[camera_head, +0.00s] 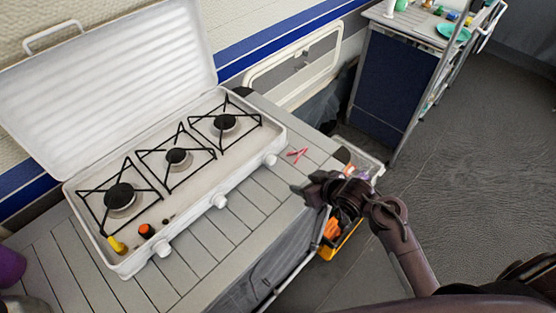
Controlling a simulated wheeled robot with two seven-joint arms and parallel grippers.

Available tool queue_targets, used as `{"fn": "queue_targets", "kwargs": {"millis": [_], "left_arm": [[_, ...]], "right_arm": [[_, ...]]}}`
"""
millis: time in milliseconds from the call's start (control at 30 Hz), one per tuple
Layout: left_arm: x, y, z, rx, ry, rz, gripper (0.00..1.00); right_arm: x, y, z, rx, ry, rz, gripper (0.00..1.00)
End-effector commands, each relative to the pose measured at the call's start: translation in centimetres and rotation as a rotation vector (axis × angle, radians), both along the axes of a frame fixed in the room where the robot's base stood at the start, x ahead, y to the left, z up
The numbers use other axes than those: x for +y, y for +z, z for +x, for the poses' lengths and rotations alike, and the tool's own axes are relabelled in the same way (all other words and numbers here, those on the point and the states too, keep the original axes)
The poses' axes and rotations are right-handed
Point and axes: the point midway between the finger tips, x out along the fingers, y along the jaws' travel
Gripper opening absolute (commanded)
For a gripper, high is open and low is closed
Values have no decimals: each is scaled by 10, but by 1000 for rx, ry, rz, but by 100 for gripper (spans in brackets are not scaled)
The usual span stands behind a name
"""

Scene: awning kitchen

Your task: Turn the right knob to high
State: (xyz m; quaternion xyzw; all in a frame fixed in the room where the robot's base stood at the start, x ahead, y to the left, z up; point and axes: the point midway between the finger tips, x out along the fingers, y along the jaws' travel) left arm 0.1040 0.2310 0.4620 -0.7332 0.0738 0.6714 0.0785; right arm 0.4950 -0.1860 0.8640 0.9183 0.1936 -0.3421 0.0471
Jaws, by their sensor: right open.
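A white three-burner camping stove (205,203) with its lid up stands on the slatted grey table. Its right knob (270,160) is a white knob on the front face near the right end. The middle knob (219,200) and left knob (163,248) are on the same face. The knobs are too small to read their settings. My right gripper (300,189) is open and empty by the table's front right edge, to the right of and nearer than the right knob, apart from it. My left gripper is out of view.
A small red item (297,154) lies on the table right of the stove. Yellow and orange items (117,244) are on the stove's left end. A crate (350,240) with orange things is below the table edge. A blue cabinet (385,85) stands behind.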

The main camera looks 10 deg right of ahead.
Motion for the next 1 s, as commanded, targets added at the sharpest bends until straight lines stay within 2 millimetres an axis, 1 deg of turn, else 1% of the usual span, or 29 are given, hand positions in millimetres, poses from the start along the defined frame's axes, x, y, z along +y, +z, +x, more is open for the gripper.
{"fn": "queue_targets", "kwargs": {"millis": [33,100,167,300,433,567,800,1000], "left_arm": [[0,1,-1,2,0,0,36],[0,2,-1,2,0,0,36],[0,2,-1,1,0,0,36],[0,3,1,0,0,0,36],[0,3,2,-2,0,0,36],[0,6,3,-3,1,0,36],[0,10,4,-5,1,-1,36],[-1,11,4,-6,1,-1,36]], "right_arm": [[0,3,10,-29,23,45,50],[3,9,21,-68,62,129,50],[5,15,27,-96,94,202,50],[8,27,34,-129,142,332,50],[11,31,36,-138,160,383,50],[20,28,46,-140,160,388,50],[45,14,72,-138,162,385,50],[57,5,86,-138,160,384,50]]}}
